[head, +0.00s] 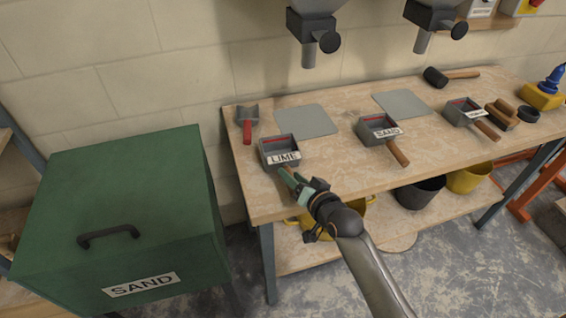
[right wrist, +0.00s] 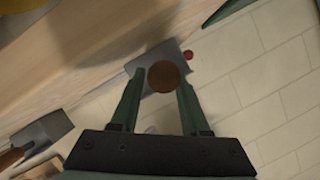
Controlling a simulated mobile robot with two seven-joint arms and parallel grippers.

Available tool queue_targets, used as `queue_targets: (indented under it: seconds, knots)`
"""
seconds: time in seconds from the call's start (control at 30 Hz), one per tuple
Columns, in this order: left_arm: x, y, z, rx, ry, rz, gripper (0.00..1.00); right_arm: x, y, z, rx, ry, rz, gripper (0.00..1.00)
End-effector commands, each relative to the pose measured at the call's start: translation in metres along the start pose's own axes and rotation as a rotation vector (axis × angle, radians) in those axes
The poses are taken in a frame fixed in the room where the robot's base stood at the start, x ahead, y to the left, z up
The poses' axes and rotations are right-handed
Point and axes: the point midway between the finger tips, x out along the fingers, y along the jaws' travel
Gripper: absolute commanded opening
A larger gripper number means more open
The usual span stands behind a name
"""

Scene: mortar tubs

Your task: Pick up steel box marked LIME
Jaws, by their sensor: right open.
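The steel box marked LIME (head: 279,144) is a grey open box with a white label and a red line inside. It sits upright on the workbench near its left front edge. My right gripper (head: 290,176) is at its front side and covers its handle in the head view. In the right wrist view the gripper (right wrist: 160,88) is open, with the round brown end of the wooden handle (right wrist: 166,76) showing between its green fingers. Part of the grey box (right wrist: 150,62) shows behind it. Whether the fingers touch the handle cannot be told. My left gripper is out of view.
The workbench (head: 335,170) also holds a box marked SAND (head: 376,128), a third box (head: 462,112), a red-handled scoop (head: 247,125), a mallet (head: 450,77) and flat grey plates. A green SAND bin (head: 125,200) stands left. Spouted hoppers (head: 315,30) hang above.

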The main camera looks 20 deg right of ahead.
Motion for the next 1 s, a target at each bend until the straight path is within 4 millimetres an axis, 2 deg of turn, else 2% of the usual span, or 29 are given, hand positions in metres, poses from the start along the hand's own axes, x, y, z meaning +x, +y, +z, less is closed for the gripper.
queue_targets:
  seconds: [0.1, 0.2, 0.47, 0.9, 1.0]
  knots:
    - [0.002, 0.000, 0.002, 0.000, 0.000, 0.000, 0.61, 0.016, 0.001, 0.001, -0.001, 0.002, -0.001, 0.46]
    - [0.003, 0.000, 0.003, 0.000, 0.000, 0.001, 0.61, 0.023, 0.001, 0.001, -0.001, 0.001, 0.000, 0.46]
    - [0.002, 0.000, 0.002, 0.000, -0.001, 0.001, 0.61, 0.025, 0.001, 0.001, -0.001, 0.000, 0.000, 0.46]
    - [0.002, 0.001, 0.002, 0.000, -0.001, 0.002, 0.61, 0.024, 0.001, 0.001, -0.001, 0.000, 0.001, 0.00]
    - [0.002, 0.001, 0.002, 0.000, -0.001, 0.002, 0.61, 0.024, 0.001, 0.001, -0.001, 0.000, 0.001, 0.00]
